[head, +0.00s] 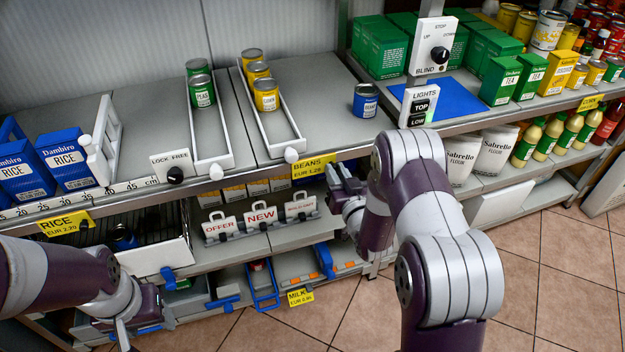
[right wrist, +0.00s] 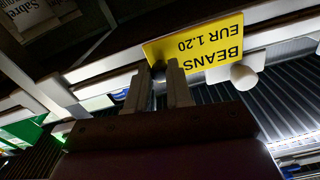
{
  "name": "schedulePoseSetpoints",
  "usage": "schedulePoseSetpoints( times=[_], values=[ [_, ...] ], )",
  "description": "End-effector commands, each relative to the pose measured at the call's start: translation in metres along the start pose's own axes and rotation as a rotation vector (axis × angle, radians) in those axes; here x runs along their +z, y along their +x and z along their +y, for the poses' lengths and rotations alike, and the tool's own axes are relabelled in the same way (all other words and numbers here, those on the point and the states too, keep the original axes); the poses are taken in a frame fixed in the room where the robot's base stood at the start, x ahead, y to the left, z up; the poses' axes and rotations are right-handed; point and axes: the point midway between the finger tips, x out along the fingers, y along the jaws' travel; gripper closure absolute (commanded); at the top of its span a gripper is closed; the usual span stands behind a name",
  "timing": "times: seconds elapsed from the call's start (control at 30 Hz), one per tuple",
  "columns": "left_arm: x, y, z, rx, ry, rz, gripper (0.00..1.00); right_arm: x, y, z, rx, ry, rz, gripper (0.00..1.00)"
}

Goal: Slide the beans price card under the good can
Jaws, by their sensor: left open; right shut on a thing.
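The yellow beans price card (head: 313,166), reading "BEANS EUR 1.20", is at the front edge of the upper shelf. It shows upside down in the right wrist view (right wrist: 200,47). My right gripper (head: 338,178) is shut on the card's edge; its fingers (right wrist: 160,84) are close together there. Whether the card still touches the shelf rail, I cannot tell. A blue beans can (head: 366,101) stands upright on the upper shelf, behind and right of the card. Another blue can (head: 124,237) is in the lower bin. My left gripper (head: 126,320) is open and low at the left.
White-railed lanes hold green peas cans (head: 202,91) and yellow corn cans (head: 266,95), left of the beans can. A control post (head: 418,103) stands to its right. The shelf between the corn lane and beans can is clear. Sign holders (head: 260,218) stand below.

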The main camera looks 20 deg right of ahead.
Motion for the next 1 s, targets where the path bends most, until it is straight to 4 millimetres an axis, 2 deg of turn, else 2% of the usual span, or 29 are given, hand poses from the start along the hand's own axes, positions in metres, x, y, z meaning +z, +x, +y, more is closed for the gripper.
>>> schedulePoseSetpoints(
  times=[0.03,0.2,0.4,0.5,0.7,1.0],
  values=[
    [0.000,0.003,0.000,0.000,0.000,0.000,0.41,-0.001,-0.001,0.019,0.010,-0.001,0.002,1.00],
    [0.001,0.009,0.000,0.000,0.000,0.000,0.41,-0.009,-0.001,0.074,0.007,-0.001,0.001,1.00],
    [0.002,0.016,0.000,0.000,0.000,0.000,0.41,-0.018,-0.001,0.128,0.005,-0.002,0.000,1.00],
    [0.002,0.019,0.000,0.000,0.000,0.000,0.41,-0.020,-0.001,0.149,0.004,-0.001,-0.002,1.00],
    [0.003,0.022,0.000,0.000,0.000,0.000,0.41,-0.025,-0.001,0.175,0.003,0.001,-0.003,1.00],
    [0.003,0.023,0.000,0.000,0.000,0.000,0.41,-0.030,0.000,0.189,0.008,0.000,0.002,1.00]
  ],
)
